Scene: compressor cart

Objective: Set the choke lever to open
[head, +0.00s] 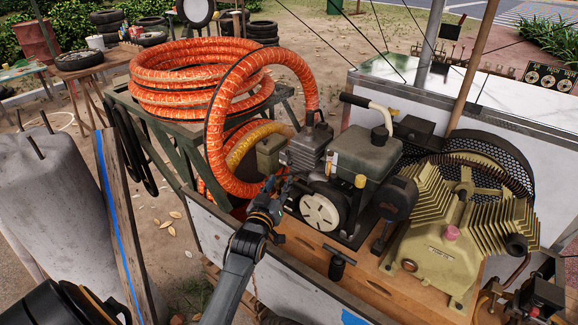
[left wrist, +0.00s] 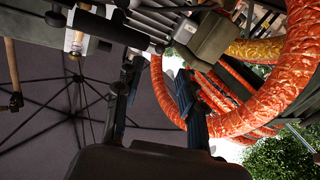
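The engine (head: 365,155) sits on the cart, with a finned cylinder (head: 308,148) and a round cream recoil cover (head: 320,211). My left gripper (head: 277,190) is at the engine's left side, just left of the recoil cover and below the grey-green box (head: 270,154). In the left wrist view its two fingers (left wrist: 158,68) are apart, with nothing seen between them. The finned block (left wrist: 150,25) and the box (left wrist: 207,42) are just beyond the fingertips. I cannot make out the choke lever; the gripper may hide it. My right gripper is not in view.
A thick orange hose (head: 216,128) coils on a green stand and loops down close to my left gripper. A tan compressor pump (head: 446,240) stands to the engine's right. The cart's wooden deck (head: 310,245) has a low front wall under my arm.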

